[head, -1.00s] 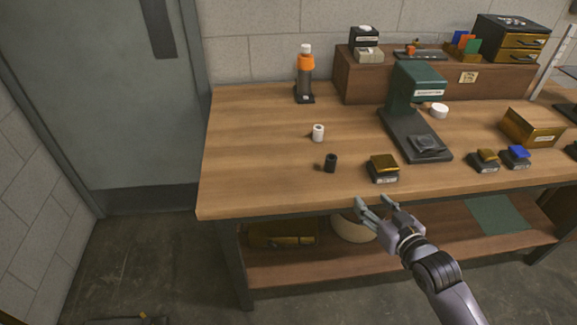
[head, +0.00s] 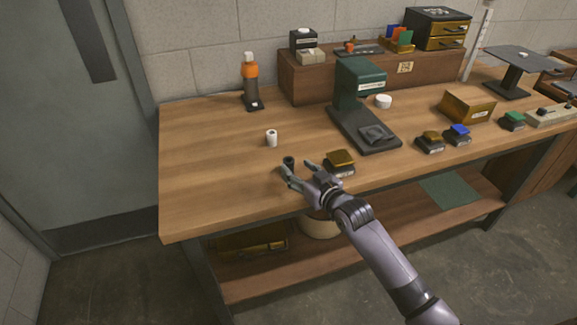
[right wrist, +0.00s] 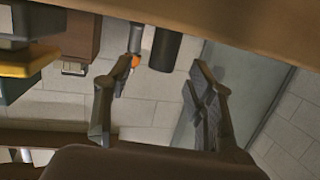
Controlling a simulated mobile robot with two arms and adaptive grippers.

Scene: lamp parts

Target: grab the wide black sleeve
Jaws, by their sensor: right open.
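The black sleeve (head: 289,161) stands upright on the wooden workbench near its front edge, a small dark cylinder partly hidden by a finger of my right gripper (head: 297,170). The gripper is open and empty, with its fingertips close to the sleeve. In the right wrist view, which appears upside down, the sleeve (right wrist: 165,48) shows just beyond the gap between the open fingers (right wrist: 163,67). I cannot tell whether a finger touches it. My left gripper is not in view.
A white sleeve (head: 271,138) stands behind the black one. A block with a brass-coloured top (head: 341,159) is close to the gripper's right. A green press (head: 360,85) and an orange-topped bottle (head: 250,80) stand farther back. The bench's left part (head: 205,160) is clear.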

